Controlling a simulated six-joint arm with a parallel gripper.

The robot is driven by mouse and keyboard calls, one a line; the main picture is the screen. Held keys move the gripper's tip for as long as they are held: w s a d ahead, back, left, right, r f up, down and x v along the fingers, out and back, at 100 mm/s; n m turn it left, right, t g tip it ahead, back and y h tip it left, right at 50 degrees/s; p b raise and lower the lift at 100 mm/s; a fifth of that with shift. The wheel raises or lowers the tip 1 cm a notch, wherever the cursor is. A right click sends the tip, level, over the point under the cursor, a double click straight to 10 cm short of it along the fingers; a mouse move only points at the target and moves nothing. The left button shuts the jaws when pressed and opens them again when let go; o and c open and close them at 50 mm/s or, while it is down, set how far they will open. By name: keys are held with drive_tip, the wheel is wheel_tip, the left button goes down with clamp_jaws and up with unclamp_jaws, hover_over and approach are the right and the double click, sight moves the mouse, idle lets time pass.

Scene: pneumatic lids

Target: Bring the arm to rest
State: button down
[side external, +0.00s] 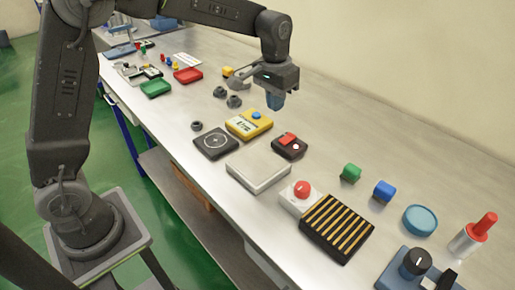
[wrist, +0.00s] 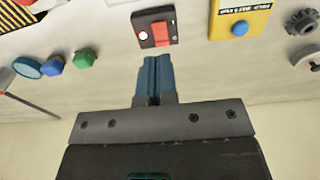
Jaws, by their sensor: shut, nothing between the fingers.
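My gripper (side external: 275,101) hangs above the metal bench, over its back half, with its blue fingers pointing down. In the wrist view the two blue fingers (wrist: 154,62) are pressed together and hold nothing. The yellow box (side external: 249,124) with a blue button and the black box (side external: 289,146) with a red switch lie on the bench below and in front of the gripper. Both also show in the wrist view, the black box (wrist: 146,19) just beyond the fingertips and the yellow box (wrist: 226,7) to its right. The fingers appear apart from both.
Around the bench stand a flat silver plate (side external: 258,169), a white box with a red button (side external: 301,197), a striped black block (side external: 337,227), green (side external: 350,173) and blue (side external: 384,191) blocks, and several dark knobs (side external: 234,101). A wall runs behind the bench.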

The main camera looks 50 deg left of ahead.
drive_tip(key=s+a+r+t, duration=0.1)
drive_tip(key=s+r, duration=0.3)
drive_tip(key=s, duration=0.3)
drive_tip(key=s+a+r+t, duration=0.15)
drive_tip(key=s+r, duration=0.25)
drive_tip(key=s, duration=0.4)
drive_tip(key=s+f+t, duration=0.2)
drive_tip(key=s, duration=0.9)
drive_tip(key=shift+d+f, duration=0.2)
drive_tip(key=shift+f, duration=0.1)
